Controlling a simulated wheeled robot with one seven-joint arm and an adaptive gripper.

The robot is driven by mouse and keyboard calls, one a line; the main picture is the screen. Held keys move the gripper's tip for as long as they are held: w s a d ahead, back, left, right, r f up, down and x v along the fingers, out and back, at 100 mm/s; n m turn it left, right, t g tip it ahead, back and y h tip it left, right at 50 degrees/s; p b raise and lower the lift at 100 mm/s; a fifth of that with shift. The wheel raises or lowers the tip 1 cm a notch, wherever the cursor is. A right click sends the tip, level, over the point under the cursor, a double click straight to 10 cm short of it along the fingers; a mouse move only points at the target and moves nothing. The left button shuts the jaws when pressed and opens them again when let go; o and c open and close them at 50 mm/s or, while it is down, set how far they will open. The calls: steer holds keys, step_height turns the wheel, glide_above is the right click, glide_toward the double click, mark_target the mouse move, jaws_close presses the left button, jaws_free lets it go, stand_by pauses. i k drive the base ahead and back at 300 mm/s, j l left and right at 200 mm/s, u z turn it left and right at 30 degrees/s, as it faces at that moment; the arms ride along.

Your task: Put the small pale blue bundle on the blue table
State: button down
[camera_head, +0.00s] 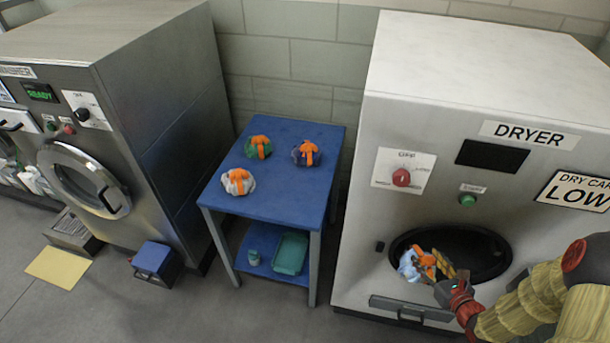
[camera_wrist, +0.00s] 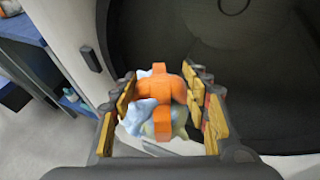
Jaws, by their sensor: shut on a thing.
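The small pale blue bundle (camera_head: 409,264) with orange straps is at the left side of the dryer's round opening in the head view. My gripper (camera_head: 438,272) is shut on it. In the wrist view the bundle (camera_wrist: 150,112) sits between the two yellow-padded fingers of my gripper (camera_wrist: 165,110), with its orange strap on top. The blue table (camera_head: 275,195) stands between the washer and the dryer.
The dryer (camera_head: 365,225) has a dark round opening (camera_head: 470,250) and a handle bar below it. The front right of the tabletop is bare. The washer (camera_head: 130,110) is at left. A teal tray (camera_head: 291,253) and a cup (camera_head: 254,258) sit on the table's lower shelf.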

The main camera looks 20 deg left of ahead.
mark_target(292, 197)
steer(key=k+j+z, duration=0.1)
steer(key=j, duration=0.35)
steer(key=k+j, duration=0.1)
steer(key=j, duration=0.35)
steer(key=k+j+z, duration=0.15)
steer(key=j, duration=0.7)
steer(key=k+j+z, duration=0.15)
steer(key=j, duration=0.3)
steer(key=k, duration=0.05)
